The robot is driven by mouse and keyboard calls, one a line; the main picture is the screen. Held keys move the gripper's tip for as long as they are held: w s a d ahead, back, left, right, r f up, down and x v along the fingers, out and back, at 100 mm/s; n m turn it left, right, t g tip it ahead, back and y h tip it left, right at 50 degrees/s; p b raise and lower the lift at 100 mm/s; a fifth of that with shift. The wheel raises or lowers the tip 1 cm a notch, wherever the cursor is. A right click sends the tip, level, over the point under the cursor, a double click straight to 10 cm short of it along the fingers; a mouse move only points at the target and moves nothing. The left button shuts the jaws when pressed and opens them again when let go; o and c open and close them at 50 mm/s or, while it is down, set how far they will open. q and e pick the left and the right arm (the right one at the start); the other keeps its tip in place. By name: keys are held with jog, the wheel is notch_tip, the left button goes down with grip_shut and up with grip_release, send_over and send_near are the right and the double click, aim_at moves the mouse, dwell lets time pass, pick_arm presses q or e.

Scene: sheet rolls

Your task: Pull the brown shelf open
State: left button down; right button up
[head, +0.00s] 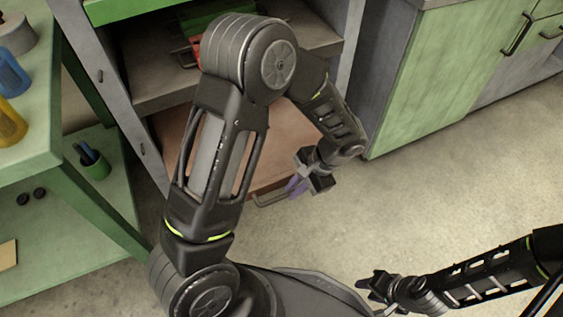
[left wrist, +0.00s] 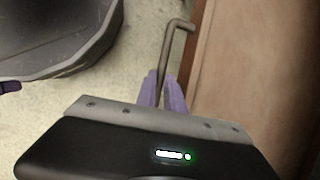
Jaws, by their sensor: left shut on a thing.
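The brown shelf (head: 268,150) sits low in the grey cabinet in the head view, partly hidden behind my left arm. Its brown surface (left wrist: 262,70) fills the right of the left wrist view. A metal bar handle (left wrist: 174,42) is on its front edge; part of it also shows in the head view (head: 268,199). My left gripper (head: 297,187) is at the handle, and its purple fingers (left wrist: 162,92) are shut on the bar. My right gripper (head: 372,290) is low in the head view, away from the shelf; its jaw opening is too small to tell.
A green table (head: 60,165) with bottles stands at the left. Green cabinets (head: 440,75) with dark handles stand at the right. A higher grey shelf (head: 165,90) holds red and green things. The concrete floor (head: 440,190) in front is clear.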

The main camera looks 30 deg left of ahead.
pick_arm(q)
jog(key=s+d, duration=0.1)
jog(key=d, duration=0.1)
jog(key=s+d, duration=0.2)
jog(key=d, duration=0.1)
jog(key=shift+s, duration=0.2)
jog(key=c, duration=1.5)
grip_release()
jog(key=shift+o, duration=0.2)
jog(key=p+v, duration=0.2)
jog(key=v, duration=0.5)
jog(key=shift+r, duration=0.4)
jog(key=shift+w+d, duration=0.1)
jog(key=shift+w, duration=0.05)
